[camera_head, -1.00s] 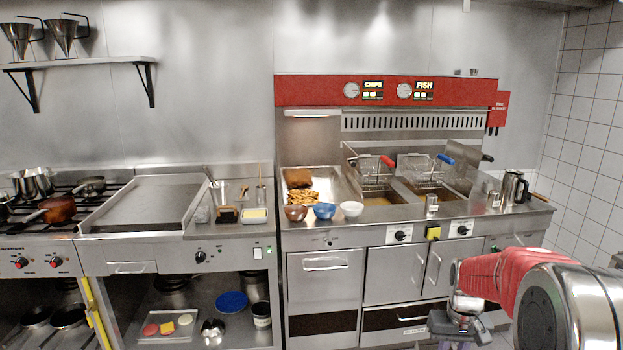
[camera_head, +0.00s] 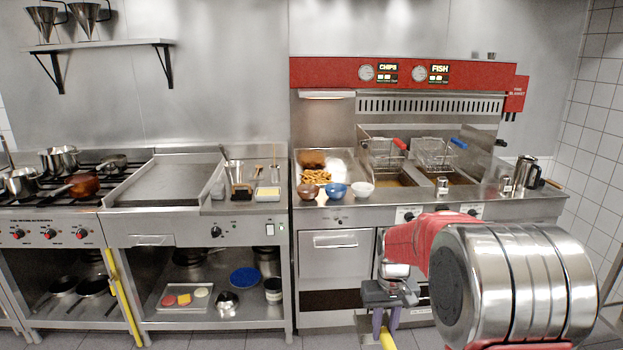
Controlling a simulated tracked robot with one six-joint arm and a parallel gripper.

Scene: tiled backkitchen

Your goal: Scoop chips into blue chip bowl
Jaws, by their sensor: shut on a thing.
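The chips (camera_head: 318,177) lie in a golden pile in the metal chip tray (camera_head: 341,159) at the left of the fryer. The blue chip bowl (camera_head: 336,191) stands on the counter edge in front of the tray; its inside is too small to judge. My gripper (camera_head: 386,325) hangs low in front of the fryer cabinet, well below and to the right of the bowl. Its purple fingers are shut on a yellow thing (camera_head: 387,340), only partly in view at the bottom edge.
A brown bowl (camera_head: 308,191) and a white bowl (camera_head: 362,188) flank the blue one closely. Fryer baskets with a red handle (camera_head: 399,144) and a blue handle (camera_head: 458,143) are to the right. A salt shaker (camera_head: 441,186) stands on the counter. The griddle (camera_head: 168,179) is at left.

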